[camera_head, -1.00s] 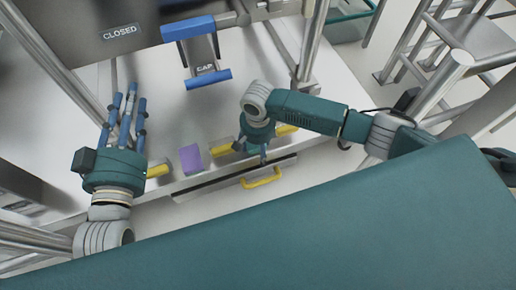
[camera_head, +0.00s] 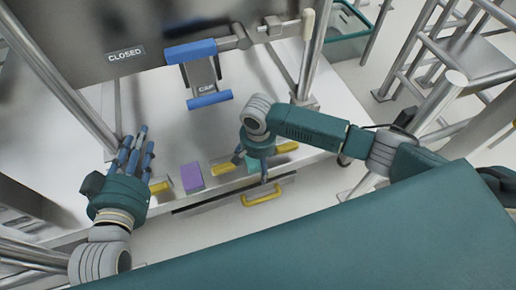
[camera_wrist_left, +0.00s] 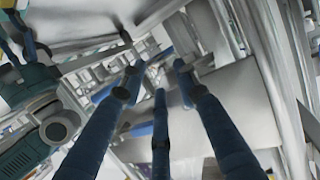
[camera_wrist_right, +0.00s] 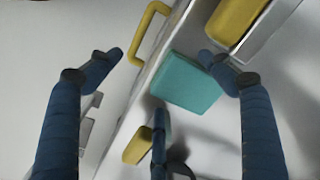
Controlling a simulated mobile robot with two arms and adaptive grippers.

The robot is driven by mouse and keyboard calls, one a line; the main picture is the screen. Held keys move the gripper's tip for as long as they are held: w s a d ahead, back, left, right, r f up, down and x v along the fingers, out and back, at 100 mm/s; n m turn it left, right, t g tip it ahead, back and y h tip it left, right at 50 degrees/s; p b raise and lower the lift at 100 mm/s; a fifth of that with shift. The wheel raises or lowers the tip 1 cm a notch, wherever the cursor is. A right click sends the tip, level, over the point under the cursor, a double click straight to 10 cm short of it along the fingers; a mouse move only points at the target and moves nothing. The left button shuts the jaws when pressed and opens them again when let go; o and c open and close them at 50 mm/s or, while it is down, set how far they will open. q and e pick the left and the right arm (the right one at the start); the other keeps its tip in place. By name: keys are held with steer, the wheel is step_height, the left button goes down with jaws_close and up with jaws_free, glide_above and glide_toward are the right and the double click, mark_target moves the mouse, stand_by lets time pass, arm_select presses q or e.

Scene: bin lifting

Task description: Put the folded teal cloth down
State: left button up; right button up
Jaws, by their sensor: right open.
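The folded teal cloth (camera_wrist_right: 188,83) shows in the right wrist view as a flat teal block, beside a grey edge on the pale surface. My right gripper (camera_head: 257,168) is open, pointing down over the table's front edge. In its wrist view its fingers (camera_wrist_right: 160,75) are spread around the cloth, one fingertip close to its right side; I cannot tell if they touch. In the head view the cloth is hidden by this gripper. My left gripper (camera_head: 134,148) is over the left of the table; its fingers are apart and empty in its wrist view (camera_wrist_left: 156,80).
A purple block (camera_head: 191,178) stands between the grippers. A yellow handle (camera_head: 262,198) sticks out at the table's front edge. Metal posts stand on both sides.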

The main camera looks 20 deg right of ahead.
step_height(320, 180, up, 5)
steer(key=shift+f+p, duration=0.1)
steer(key=shift+p, duration=0.75)
step_height(320, 180, up, 5)
steer(key=p, duration=0.2)
steer(key=s+a+n+t+y, duration=0.25)
steer(key=s+a+n, duration=0.25)
steer(key=s+a, duration=0.35)
arm_select(q)
steer(key=s+a+f+g+y, duration=0.1)
steer(key=s+a+f+g, duration=0.2)
steer(key=s+f+g, duration=0.2)
steer(key=s+a+f+g+y, duration=0.1)
steer(key=s+f+g, duration=0.3)
steer(key=s+f, duration=0.5)
steer(key=shift+s+a+n+g+y, duration=0.3)
steer(key=shift+s+a+g, duration=0.1)
steer(key=shift+s+a, duration=0.5)
arm_select(e)
steer(key=s+d+r+n+t+h, duration=0.2)
steer(key=s+d, duration=0.6)
steer(key=d, duration=0.6)
steer(key=shift+r+n, duration=0.6)
steer(key=shift+r, duration=0.05)
arm_select(q)
steer(key=shift+w, duration=0.1)
